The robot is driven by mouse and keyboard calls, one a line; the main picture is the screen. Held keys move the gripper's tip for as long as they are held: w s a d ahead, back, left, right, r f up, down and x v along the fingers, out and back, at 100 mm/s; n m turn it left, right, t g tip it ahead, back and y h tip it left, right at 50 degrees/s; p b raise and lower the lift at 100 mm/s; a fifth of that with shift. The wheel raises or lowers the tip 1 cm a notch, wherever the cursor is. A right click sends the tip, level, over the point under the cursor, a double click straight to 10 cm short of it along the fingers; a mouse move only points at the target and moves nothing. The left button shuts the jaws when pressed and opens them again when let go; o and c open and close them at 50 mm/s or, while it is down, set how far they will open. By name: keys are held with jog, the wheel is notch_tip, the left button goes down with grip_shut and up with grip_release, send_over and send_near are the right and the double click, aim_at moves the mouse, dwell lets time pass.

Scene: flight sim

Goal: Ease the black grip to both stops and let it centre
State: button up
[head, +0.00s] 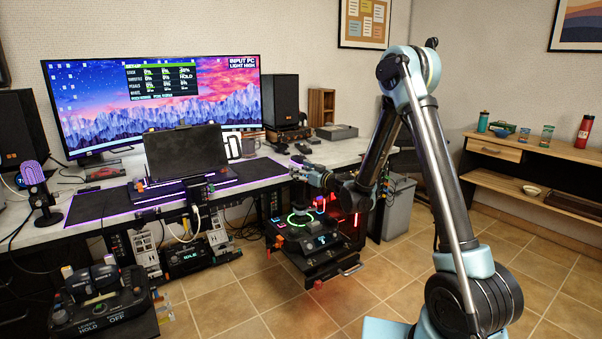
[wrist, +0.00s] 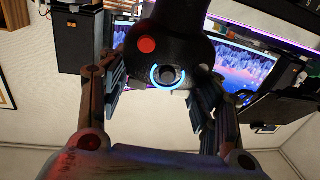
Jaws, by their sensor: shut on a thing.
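The black grip (wrist: 185,38) fills the top middle of the wrist view, with a red button and a blue-lit ring on its face. My gripper (wrist: 164,88) has one finger on each side of it and is shut on it. In the head view my gripper (head: 305,174) is above the stick base (head: 318,243), which has a green-lit ring on top. There the grip is mostly hidden by my gripper and small, so its tilt is hard to tell.
The monitor (head: 150,95) shows a setup panel too small to read fully. A throttle unit (head: 100,300) stands at the lower left. The desk (head: 340,150) is behind the stick base, a grey bin (head: 398,205) to its right. The tiled floor is clear in front.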

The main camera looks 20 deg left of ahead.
jog(key=shift+n+g+y, duration=0.4)
jog(key=shift+g, duration=0.1)
jog(key=shift+s+a+m, duration=0.1)
jog(key=shift+m, duration=0.2)
jog(key=shift+m+t+h, duration=0.6)
jog(key=shift+t+h, duration=0.2)
jog(key=shift+t, duration=0.3)
jog(key=shift+m+t, duration=0.3)
jog(key=o, duration=1.4)
